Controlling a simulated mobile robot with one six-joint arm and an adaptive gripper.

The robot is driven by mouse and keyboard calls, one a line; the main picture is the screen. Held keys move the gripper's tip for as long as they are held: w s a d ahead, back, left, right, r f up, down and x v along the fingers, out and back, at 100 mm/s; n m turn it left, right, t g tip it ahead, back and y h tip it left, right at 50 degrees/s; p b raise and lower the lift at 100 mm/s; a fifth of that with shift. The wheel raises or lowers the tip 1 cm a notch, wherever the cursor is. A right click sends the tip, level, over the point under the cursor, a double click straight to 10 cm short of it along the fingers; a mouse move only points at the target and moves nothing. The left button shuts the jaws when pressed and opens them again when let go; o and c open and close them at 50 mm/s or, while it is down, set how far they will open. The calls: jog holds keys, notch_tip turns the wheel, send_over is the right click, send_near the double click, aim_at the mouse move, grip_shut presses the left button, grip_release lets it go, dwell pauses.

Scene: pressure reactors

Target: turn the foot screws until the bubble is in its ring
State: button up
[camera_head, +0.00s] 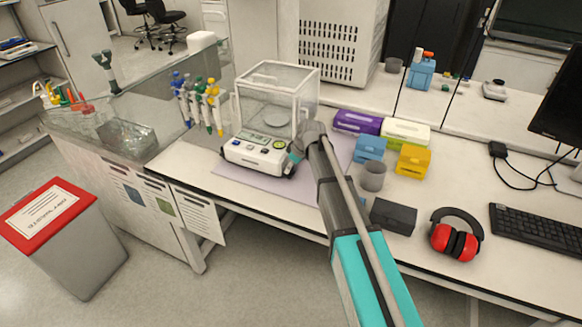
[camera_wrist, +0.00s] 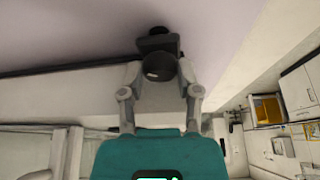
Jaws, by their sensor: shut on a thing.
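The balance (camera_head: 262,154) is a white instrument with a clear glass draft shield (camera_head: 280,93). It stands on the bench on a pale purple mat (camera_head: 232,182). My gripper (camera_head: 293,160) reaches in from the right to the balance's front right corner, low down. In the wrist view, my gripper (camera_wrist: 160,80) has its two grey fingers on either side of a dark round foot screw (camera_wrist: 158,66) and is shut on it. The other foot screws are hidden or too small to make out. I cannot make out the bubble or its ring in either view.
A pipette stand (camera_head: 200,100) is left of the balance. Purple (camera_head: 358,122) and yellow-white boxes (camera_head: 405,133), blue (camera_head: 370,148) and yellow racks (camera_head: 413,159), a grey cup (camera_head: 373,176), a dark box (camera_head: 393,216) and red earmuffs (camera_head: 455,243) are right of my arm.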

grip_shut()
jog(key=shift+m+t, duration=0.3)
jog(key=shift+m, duration=0.3)
jog(key=o, duration=1)
grip_release()
jog(key=shift+n, duration=0.3)
jog(key=shift+n, duration=0.3)
jog(key=p+v, duration=0.6)
jog(key=v, duration=0.1)
jog(key=p+v, duration=0.6)
jog(key=shift+w+d+r+p, duration=0.15)
jog(key=shift+r+p, duration=0.2)
jog(key=shift+r, duration=0.05)
